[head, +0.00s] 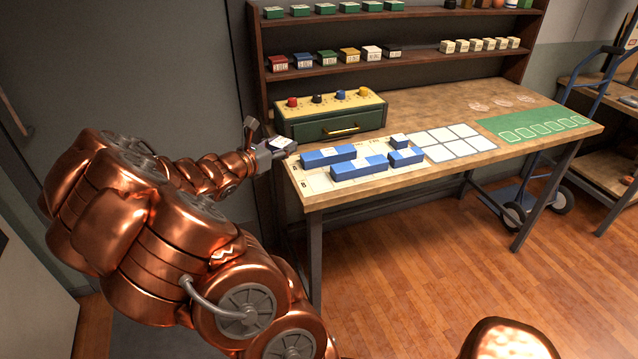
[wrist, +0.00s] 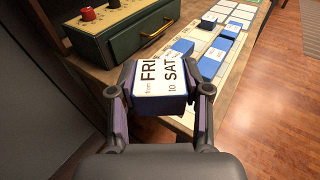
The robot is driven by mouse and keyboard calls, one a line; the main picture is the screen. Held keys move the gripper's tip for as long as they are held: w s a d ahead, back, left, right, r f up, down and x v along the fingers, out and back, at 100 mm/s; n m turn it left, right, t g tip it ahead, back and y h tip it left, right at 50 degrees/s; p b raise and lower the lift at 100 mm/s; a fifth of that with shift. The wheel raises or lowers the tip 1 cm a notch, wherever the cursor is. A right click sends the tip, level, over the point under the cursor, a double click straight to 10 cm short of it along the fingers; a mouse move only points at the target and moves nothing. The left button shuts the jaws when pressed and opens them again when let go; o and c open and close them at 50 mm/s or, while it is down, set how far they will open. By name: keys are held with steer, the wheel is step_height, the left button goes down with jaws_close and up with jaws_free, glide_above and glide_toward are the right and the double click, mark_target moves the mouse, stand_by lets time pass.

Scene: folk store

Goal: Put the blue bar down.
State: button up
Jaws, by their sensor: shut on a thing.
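My gripper (head: 268,152) is shut on a blue bar (wrist: 160,104), gripped between both fingers in the wrist view. The bar's white top label reads "FRI" and "SAT", with smaller print beside them. In the head view the bar's pale top (head: 281,143) shows at the gripper's tip, by the left end of the wooden table. Other blue bars lie on a white printed sheet (head: 318,182) to the right: a long back one (head: 328,157), a long front one (head: 358,170) and shorter ones (head: 406,157). How high the held bar is above the table is hard to tell.
A green drawer box (head: 335,129) with coloured knobs stands behind the sheet, close to my gripper. White cards (head: 460,139) and a green mat (head: 530,122) lie farther right. Shelves (head: 400,65) with small boxes rise at the back. Bare wood (head: 425,105) shows behind the cards.

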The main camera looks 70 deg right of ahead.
steer(key=s+d+f+m+g+y, duration=0.1)
steer(key=s+f+m+g+y, duration=0.1)
steer(key=s, duration=0.9)
steer(key=s+d+f+m+g+y, duration=0.2)
steer(key=s+f+m+g, duration=0.3)
steer(key=s, duration=0.7)
steer(key=shift+d+f+g+y+b, duration=0.2)
steer(key=shift+g+y+b, duration=0.3)
steer(key=shift+g, duration=0.2)
steer(key=p, duration=0.4)
glide_toward(332, 169)
steer(key=s+d, duration=0.1)
steer(key=s+d+r, duration=0.1)
steer(key=s, duration=0.1)
steer(key=s+d, duration=0.1)
steer(key=s, duration=0.1)
steer(key=shift+d+r, duration=0.25)
steer(key=shift+d, duration=0.1)
steer(key=shift+w+f+p, duration=0.25)
steer(key=shift+w+p, duration=0.05)
steer(key=shift+p, duration=0.05)
steer(key=shift+s+f+p, duration=0.1)
steer(key=shift+f+p, duration=0.25)
steer(key=shift+f, duration=1)
steer(key=shift+f+b, duration=0.25)
steer(key=shift+b, duration=0.15)
